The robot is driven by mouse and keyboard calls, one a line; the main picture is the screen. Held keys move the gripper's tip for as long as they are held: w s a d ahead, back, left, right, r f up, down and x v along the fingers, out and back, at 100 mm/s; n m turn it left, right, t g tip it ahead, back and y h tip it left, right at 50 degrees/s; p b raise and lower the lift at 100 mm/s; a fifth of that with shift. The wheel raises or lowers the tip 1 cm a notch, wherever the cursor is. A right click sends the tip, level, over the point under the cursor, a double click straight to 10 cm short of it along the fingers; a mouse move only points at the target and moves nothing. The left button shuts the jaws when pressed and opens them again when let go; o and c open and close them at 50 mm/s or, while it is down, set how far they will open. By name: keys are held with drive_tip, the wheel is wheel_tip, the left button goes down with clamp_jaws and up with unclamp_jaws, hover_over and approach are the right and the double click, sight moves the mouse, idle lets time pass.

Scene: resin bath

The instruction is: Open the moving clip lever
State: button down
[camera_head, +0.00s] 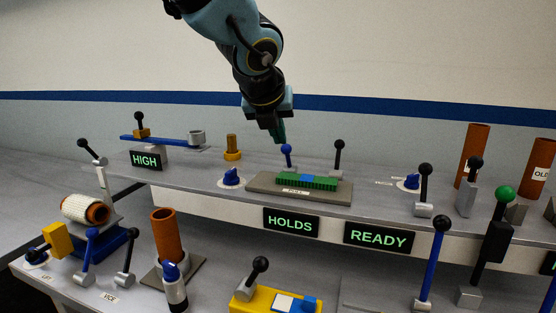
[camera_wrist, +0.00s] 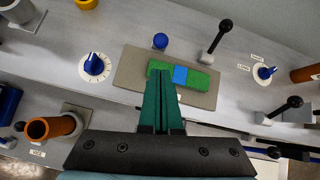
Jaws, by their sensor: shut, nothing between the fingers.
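A blue-knobbed lever (camera_head: 287,149) and a black-knobbed lever (camera_head: 339,146) stand behind a green block with a blue middle (camera_head: 306,181) on a grey-brown plate (camera_head: 262,187). I cannot tell from the labels which is the moving clip lever. In the wrist view the blue knob (camera_wrist: 160,41) is seen from above, and the black lever (camera_wrist: 225,25) leans up and right. My gripper (camera_head: 279,136) is above the rear of the plate, near the blue knob in the head view. Its green fingers (camera_wrist: 161,76) are shut and empty, covering part of the block in the wrist view.
A blue dial (camera_head: 231,177) sits left of the plate, with a brass knob (camera_head: 232,146) behind it. Signs reading HOLDS (camera_head: 291,223) and READY (camera_head: 378,236) are on the shelf front. More levers and orange tubes (camera_head: 474,155) crowd the right.

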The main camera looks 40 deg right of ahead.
sight(288, 158)
drive_tip(key=b+x, duration=0.1)
drive_tip(key=x, duration=0.9)
